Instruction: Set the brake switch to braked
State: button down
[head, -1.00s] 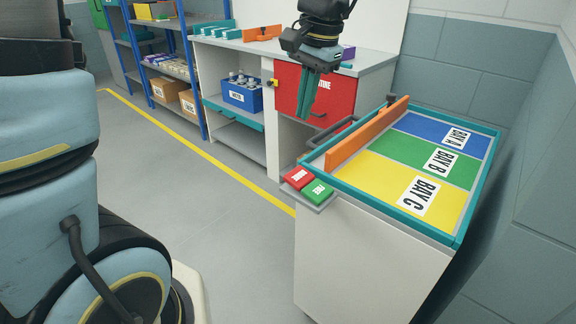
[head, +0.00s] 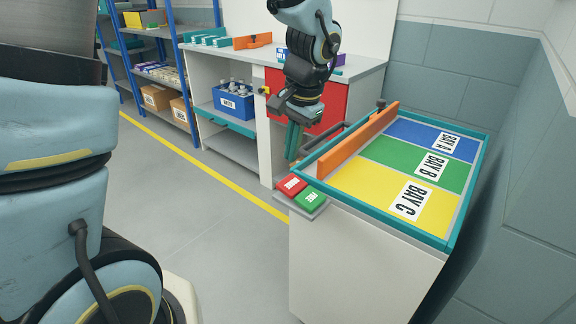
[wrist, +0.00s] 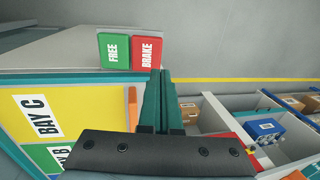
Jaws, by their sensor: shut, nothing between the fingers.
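The brake switch is a pair of buttons on a small grey ledge at the near left corner of the bay cart. The red BRAKE button (head: 291,186) is beside the green FREE button (head: 309,199). In the wrist view the red BRAKE button (wrist: 147,53) is right of the green FREE button (wrist: 114,50). I cannot tell which one is pressed in. My gripper (head: 291,156) is shut and empty, pointing down, above and behind the red button in the head view. In the wrist view its teal fingertips (wrist: 160,74) appear just below the red button, apparently apart from it.
The cart's tray (head: 459,233) has blue, green and yellow bays and an orange divider (head: 358,141). Behind stand a bench with a red panel (head: 335,100), a blue bottle crate (head: 236,103) and a shelf rack. Open floor (head: 190,210) lies to the left. A wall is at the right.

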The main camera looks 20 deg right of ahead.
aim_at(284, 180)
jog(key=shift+w+a+f, duration=0.15)
jog(key=shift+w+f, duration=0.05)
jog(key=shift+f, duration=1.1)
jog(key=shift+w+a+f, duration=0.1)
jog(key=shift+w+f, duration=0.1)
jog(key=shift+f, duration=1.05)
jog(key=shift+p, duration=0.35)
jog(key=shift+w+a+r+g+p, duration=0.2)
jog(key=shift+g+p, duration=0.2)
jog(key=shift+p, duration=0.75)
jog(key=shift+w+a+f+g+h+p, duration=0.1)
jog(key=shift+w+f+g+h+p, duration=0.25)
jog(key=shift+p, duration=0.75)
jog(key=shift+f+g+h+p, duration=0.25)
jog(key=shift+f+g+p, duration=0.15)
jog(key=shift+g+p, duration=0.05)
jog(key=shift+w+a+f+b, duration=0.25)
jog(key=shift+f+b, duration=0.1)
jog(key=shift+f, duration=0.2)
